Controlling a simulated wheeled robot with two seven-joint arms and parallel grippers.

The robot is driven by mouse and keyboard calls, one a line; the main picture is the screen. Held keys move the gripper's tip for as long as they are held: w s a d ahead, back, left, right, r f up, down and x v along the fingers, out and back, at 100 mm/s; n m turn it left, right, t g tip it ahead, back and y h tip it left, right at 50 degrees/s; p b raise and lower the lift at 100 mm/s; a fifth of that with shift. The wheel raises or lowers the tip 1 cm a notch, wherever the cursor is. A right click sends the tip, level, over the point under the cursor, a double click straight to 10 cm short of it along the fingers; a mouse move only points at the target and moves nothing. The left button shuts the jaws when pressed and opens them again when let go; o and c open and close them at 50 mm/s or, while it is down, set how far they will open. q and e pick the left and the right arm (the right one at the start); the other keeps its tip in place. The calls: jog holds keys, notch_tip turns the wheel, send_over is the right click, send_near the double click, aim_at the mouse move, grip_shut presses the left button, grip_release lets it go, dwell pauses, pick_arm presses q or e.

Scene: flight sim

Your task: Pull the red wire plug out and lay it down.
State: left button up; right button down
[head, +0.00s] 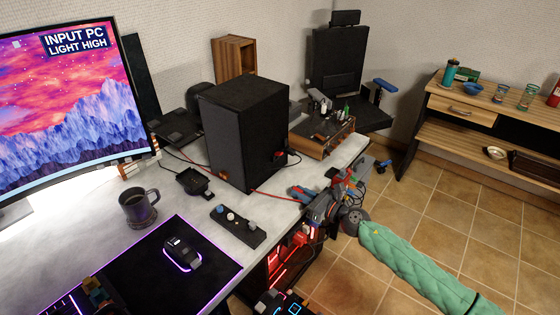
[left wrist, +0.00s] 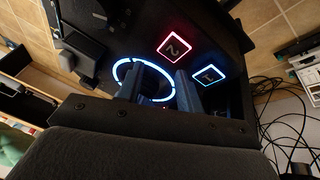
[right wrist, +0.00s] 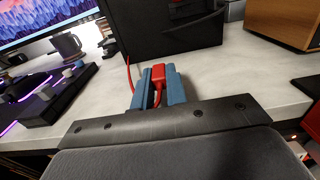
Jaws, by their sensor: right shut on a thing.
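My right gripper (head: 301,192) is at the desk's right edge, in front of the black speaker-like box (head: 243,130). In the right wrist view its blue fingers are shut on the red plug (right wrist: 158,74). The plug appears apart from the box, above the desk top; the exact height is hard to tell. The red wire (head: 268,195) runs from near the box's base toward my gripper; it also shows in the right wrist view (right wrist: 129,75). A red fitting (head: 278,155) with a black cable is on the box's side. My left gripper (left wrist: 158,88) is open and empty near lit pads.
A black strip with knobs (head: 237,226), a dark mug (head: 138,207) and a mouse (head: 181,252) stand on the desk (head: 200,215). A wooden box with tools (head: 322,135) is behind. Bare desk surface shows between the box and the knob strip.

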pick_arm(q)
jog(key=shift+d+f, duration=0.2)
jog(key=shift+f, duration=0.15)
pick_arm(e)
jog(key=shift+f, duration=0.2)
pick_arm(q)
jog(key=shift+d+f+b, duration=0.15)
jog(key=shift+f+b, duration=0.15)
pick_arm(e)
jog(key=shift+s, duration=0.1)
